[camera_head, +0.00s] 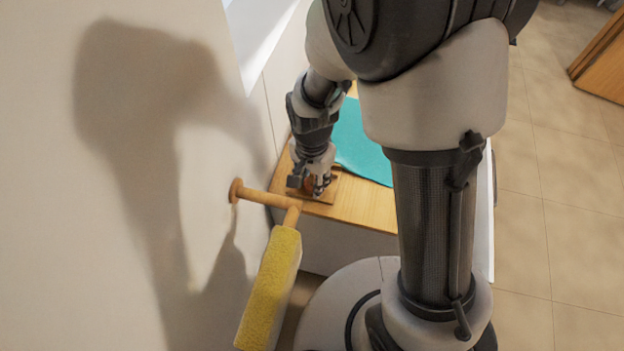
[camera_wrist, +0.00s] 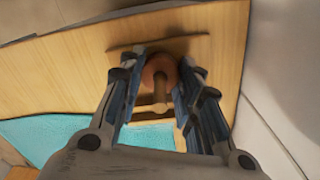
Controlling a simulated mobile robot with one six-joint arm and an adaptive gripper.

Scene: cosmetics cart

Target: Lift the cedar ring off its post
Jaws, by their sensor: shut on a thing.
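The cedar ring (camera_wrist: 151,68) is a reddish-brown loop between my fingertips in the wrist view. My gripper (camera_wrist: 161,66) is shut on it, with one finger on each side. A wooden post (camera_wrist: 160,92) shows between the fingers, partly hidden by them. A flat brown wooden base (camera_wrist: 195,43) lies under the ring; it also shows in the head view (camera_head: 326,193). In the head view my gripper (camera_head: 310,186) points down at this base and hides most of the ring. I cannot tell whether the ring is still around the post.
The light wooden cart top (camera_head: 366,210) carries a teal cloth (camera_head: 356,146) beside my gripper. A wooden peg (camera_head: 265,197) sticks out from the wall left of the cart, with a yellow, rough-faced block (camera_head: 269,293) close by. Tiled floor lies open at right.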

